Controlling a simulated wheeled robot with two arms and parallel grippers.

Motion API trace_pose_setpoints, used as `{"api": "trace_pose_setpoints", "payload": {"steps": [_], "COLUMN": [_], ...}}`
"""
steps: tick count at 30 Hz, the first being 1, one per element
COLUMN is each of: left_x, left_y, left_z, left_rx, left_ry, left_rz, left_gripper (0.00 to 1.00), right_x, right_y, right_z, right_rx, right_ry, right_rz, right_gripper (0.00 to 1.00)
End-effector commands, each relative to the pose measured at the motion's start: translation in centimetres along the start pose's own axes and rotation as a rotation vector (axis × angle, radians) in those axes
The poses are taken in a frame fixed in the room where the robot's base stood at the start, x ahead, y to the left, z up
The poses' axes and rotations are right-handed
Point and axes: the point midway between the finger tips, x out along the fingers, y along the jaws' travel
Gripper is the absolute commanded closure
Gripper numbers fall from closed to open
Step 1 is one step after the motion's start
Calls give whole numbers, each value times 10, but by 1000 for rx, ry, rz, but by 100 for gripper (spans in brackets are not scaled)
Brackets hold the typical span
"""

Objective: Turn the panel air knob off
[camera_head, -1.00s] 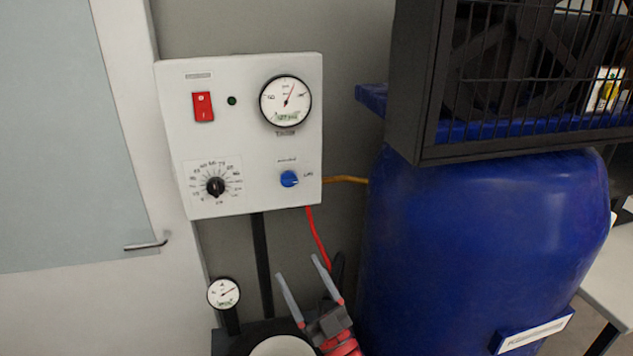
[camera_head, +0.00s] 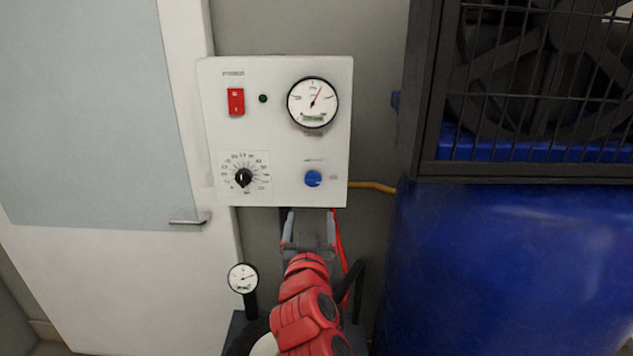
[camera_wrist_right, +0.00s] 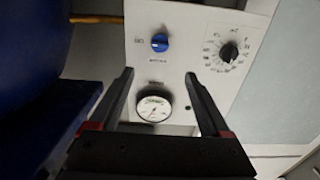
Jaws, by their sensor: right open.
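The white control panel (camera_head: 277,150) hangs on the wall. Its blue air knob (camera_head: 313,178) is at the lower right, and a black dial knob (camera_head: 243,178) is at the lower left. A red power switch (camera_head: 236,101) and a round gauge (camera_head: 312,102) are above. My right gripper (camera_head: 309,222) is open and empty, just below the panel in the head view, apart from the knob. In the right wrist view the panel appears upside down, with the blue knob (camera_wrist_right: 160,42) beyond the open fingers (camera_wrist_right: 158,85). My left gripper is not in view.
A blue tank (camera_head: 500,265) with a black caged fan unit (camera_head: 535,95) above it stands at the right. A yellow hose (camera_head: 372,187) and a red hose (camera_head: 340,245) run from the panel. A small gauge (camera_head: 243,278) stands below. A door (camera_head: 95,250) is at the left.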

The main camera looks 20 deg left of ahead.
Motion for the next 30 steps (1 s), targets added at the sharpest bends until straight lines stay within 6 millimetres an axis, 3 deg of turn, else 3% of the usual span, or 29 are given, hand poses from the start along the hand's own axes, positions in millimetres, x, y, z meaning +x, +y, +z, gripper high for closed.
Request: {"api": "trace_pose_setpoints", "payload": {"steps": [15,30], "left_x": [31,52], "left_y": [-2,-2], "left_z": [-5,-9], "left_rx": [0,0], "left_ry": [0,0], "left_rz": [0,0], "left_gripper": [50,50], "right_x": [75,130], "right_y": [0,-1], "right_z": [-2,-3], "right_rx": [1,3], "right_ry": [-3,-1], "right_rz": [-1,-3], "right_gripper": [19,19]}}
